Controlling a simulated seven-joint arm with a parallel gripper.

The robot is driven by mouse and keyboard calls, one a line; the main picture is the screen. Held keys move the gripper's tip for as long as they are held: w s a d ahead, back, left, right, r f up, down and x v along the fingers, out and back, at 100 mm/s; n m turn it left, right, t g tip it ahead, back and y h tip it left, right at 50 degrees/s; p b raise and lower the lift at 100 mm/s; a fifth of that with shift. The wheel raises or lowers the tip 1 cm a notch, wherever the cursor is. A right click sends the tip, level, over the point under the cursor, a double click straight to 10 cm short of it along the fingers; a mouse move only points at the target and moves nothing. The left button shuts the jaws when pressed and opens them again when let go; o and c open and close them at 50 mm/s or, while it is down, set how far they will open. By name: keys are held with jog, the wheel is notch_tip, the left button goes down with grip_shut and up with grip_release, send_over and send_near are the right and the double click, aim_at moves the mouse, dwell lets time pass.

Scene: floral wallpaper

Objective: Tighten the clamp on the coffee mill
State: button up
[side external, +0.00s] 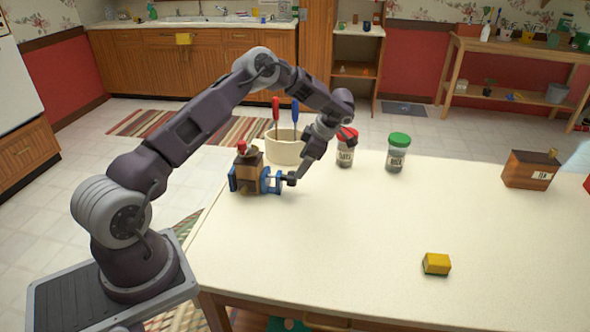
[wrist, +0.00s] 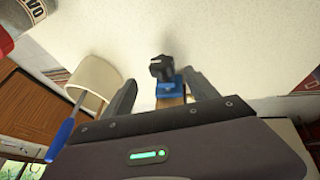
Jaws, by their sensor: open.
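The coffee mill (side external: 250,176) stands upright at the left end of the table, with a brown wooden body, a red top and blue clamp parts (side external: 270,182) at its sides. In the wrist view the blue clamp (wrist: 172,88) shows with a black knob (wrist: 162,67) pointing out from it. My gripper (side external: 297,177) is low at the mill's right side, by the knob. In the wrist view my gripper (wrist: 160,80) is open, with one finger on each side of the knob and visible gaps between. Most of the mill is hidden there.
A cream crock (side external: 286,150) with red- and blue-handled tools stands behind the mill. A red-lidded jar (side external: 345,154) and a green-lidded jar (side external: 397,157) stand further right. A wooden box (side external: 530,170) and a yellow sponge (side external: 437,263) lie further off. The table's middle is clear.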

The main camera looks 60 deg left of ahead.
jog(key=x, duration=0.7)
jog(key=shift+d+f, duration=0.15)
jog(key=shift+f, duration=0.05)
jog(key=c, duration=1.4)
jog(key=shift+w+r+m+g+h, duration=0.1)
jog(key=shift+w+m+g+h, duration=0.2)
jog(key=shift+w+g+h, duration=0.45)
jog(key=shift+s+h, duration=0.35)
jog(key=shift+s, duration=0.2)
jog(key=o, duration=1.4)
jog(key=shift+s, duration=0.1)
notch_tip(320, 180, up, 10)
jog(key=shift+w+d, duration=0.2)
jog(key=shift+w, duration=0.3)
